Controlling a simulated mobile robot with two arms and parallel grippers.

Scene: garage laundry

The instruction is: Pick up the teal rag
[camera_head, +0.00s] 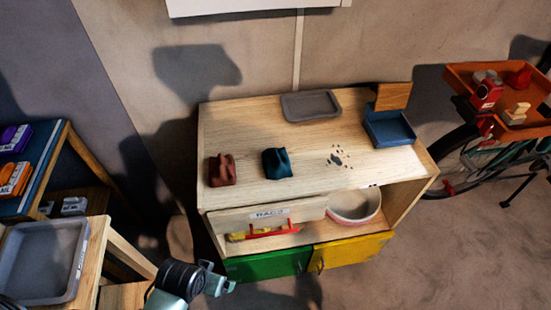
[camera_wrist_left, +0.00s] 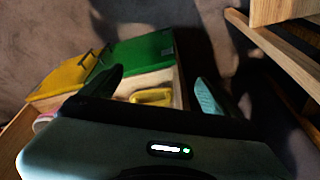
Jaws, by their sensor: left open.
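The teal rag (camera_head: 277,163) lies crumpled on the wooden cabinet top (camera_head: 245,125), left of its middle. A brown-red rag (camera_head: 222,171) lies just to its left, apart from it. My left gripper (camera_head: 222,284) is low at the bottom of the head view, in front of the cabinet and below its top, well away from the teal rag. In the left wrist view its two fingers (camera_wrist_left: 161,85) are spread with nothing held between them. The teal rag does not show in the left wrist view. My right gripper is not in view.
The cabinet top also holds a grey tray (camera_head: 311,105), a blue bin (camera_head: 389,130) and dark scattered bits (camera_head: 337,158). Green (camera_head: 268,265) and yellow (camera_head: 350,251) doors face my left arm. A table with a grey tray (camera_head: 42,262) stands at left.

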